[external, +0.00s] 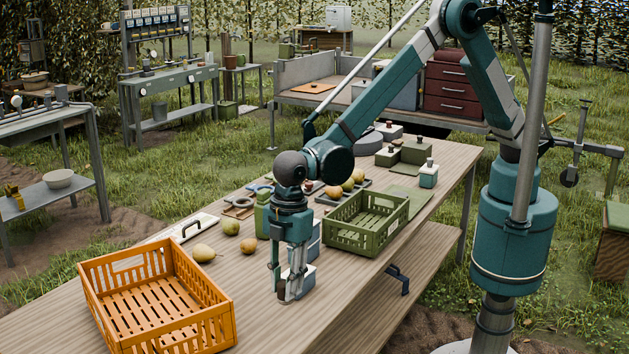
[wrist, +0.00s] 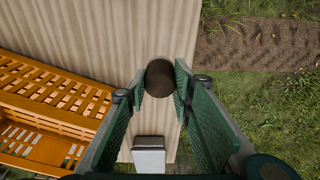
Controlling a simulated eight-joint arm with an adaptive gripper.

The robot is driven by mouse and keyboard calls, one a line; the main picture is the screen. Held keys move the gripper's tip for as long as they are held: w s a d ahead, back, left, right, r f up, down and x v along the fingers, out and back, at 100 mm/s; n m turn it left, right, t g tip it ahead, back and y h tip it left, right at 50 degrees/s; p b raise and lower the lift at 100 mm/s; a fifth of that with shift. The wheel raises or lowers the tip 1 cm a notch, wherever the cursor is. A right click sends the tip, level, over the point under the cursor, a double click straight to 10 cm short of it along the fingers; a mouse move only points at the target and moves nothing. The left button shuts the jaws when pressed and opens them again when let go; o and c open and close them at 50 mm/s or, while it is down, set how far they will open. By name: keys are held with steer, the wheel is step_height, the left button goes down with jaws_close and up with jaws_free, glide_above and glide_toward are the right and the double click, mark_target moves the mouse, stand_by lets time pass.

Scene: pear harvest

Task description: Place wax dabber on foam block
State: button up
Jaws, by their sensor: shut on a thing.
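My gripper (wrist: 160,80) is shut on a dark brown, round-topped thing, which I take to be the wax dabber (wrist: 160,76). In the external view my gripper (external: 287,290) points down over the front part of the wooden table. The dabber's lower part is hidden, so I cannot tell whether it touches the table. A pale block (wrist: 149,153), probably the foam block, lies just below the dabber in the wrist view, near the table edge. In the external view it is partly hidden behind my gripper. The dabber looks apart from it.
An orange crate (external: 97,291) stands left of my gripper. A green crate (external: 366,241) stands behind it to the right. Pears (external: 203,252), a white tray with a handle (external: 183,232) and several small boxes lie farther back. Bare wood (wrist: 85,30) lies around the dabber.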

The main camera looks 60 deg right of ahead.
mark_target(283, 281)
steer(key=shift+r, duration=0.1)
step_height(283, 281, up, 10)
steer(key=w+d+m+t+p, duration=0.1)
steer(key=w+d+m, duration=0.8)
steer(key=w+d, duration=2.7)
steer(key=w+d+m+h+p, duration=0.1)
steer(key=w+d+m, duration=0.3)
steer(key=d, duration=1.3)
steer(key=w+d+m, duration=0.3)
steer(key=w+d, duration=0.3)
steer(key=d, duration=1.1)
steer(key=shift+f, duration=2.35)
